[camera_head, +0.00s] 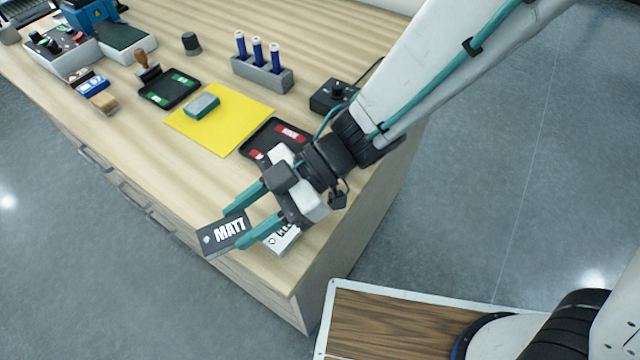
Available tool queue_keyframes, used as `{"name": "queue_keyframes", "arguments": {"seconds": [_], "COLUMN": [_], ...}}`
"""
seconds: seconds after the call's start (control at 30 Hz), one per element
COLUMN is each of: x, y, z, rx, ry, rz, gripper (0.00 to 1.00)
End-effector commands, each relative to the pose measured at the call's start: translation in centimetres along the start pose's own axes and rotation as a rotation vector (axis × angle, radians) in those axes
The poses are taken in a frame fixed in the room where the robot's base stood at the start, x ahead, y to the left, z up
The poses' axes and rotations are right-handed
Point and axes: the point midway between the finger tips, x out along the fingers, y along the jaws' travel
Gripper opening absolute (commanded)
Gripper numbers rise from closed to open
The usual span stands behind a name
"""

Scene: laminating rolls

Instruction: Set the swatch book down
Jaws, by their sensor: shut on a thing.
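My gripper (246,219) has teal fingers and is shut on a dark grey swatch book (226,233) marked "MATT" in white letters. It holds the book near the front edge of the wooden bench top (190,180). I cannot tell how high the book is above the bench. A second, white swatch book (283,239) lies at the front right corner of the bench, partly hidden behind my gripper.
A black tray with a red label (291,135) lies behind my gripper, partly covered by it. A yellow sheet (232,113) bears a teal block (202,106). A black tray with green labels (170,91) and a grey rack (262,75) stand farther back.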

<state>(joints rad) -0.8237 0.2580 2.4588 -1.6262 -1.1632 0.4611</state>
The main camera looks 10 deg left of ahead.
Motion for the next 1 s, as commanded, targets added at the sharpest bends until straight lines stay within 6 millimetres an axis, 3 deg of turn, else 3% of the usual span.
{"name": "queue_keyframes", "arguments": {"seconds": [0.3,0.5,0.87,1.0], "x": [-7.2,-10.6,-13.3,-12.1], "y": [1.9,2.7,3.3,3.2], "z": [3.8,5.7,7.3,9.5], "rx": [0.005,0.002,0.003,0.006], "ry": [0.000,0.000,0.000,0.001], "rz": [0.009,0.005,0.003,-0.001], "gripper": [0.17,0.17,0.17,0.14]}}
